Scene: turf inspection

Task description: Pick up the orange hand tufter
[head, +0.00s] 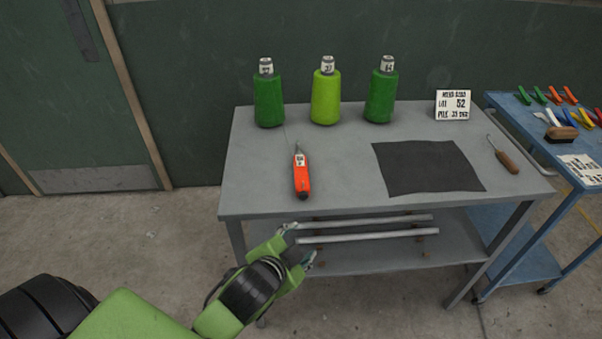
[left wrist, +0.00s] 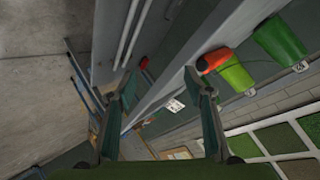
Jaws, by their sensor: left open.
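The orange hand tufter (head: 301,176) lies on the left part of the grey table (head: 345,205). Its orange handle points to the front edge and its thin metal tip points back. My left gripper (head: 300,243) is open and empty, in front of the table's front edge and apart from the tufter. In the left wrist view, the two fingers (left wrist: 160,82) are spread with nothing between them, and an orange end, likely the tufter's (left wrist: 214,60), shows beyond the right finger. My right gripper is in neither view.
Three green yarn cones (head: 326,97) stand along the table's back. A dark mat (head: 425,167), a wooden-handled hook (head: 507,161) and a white sign (head: 453,105) are to the right. A blue cart (head: 515,115) with tools stands beside the table. Tabletop around the tufter is clear.

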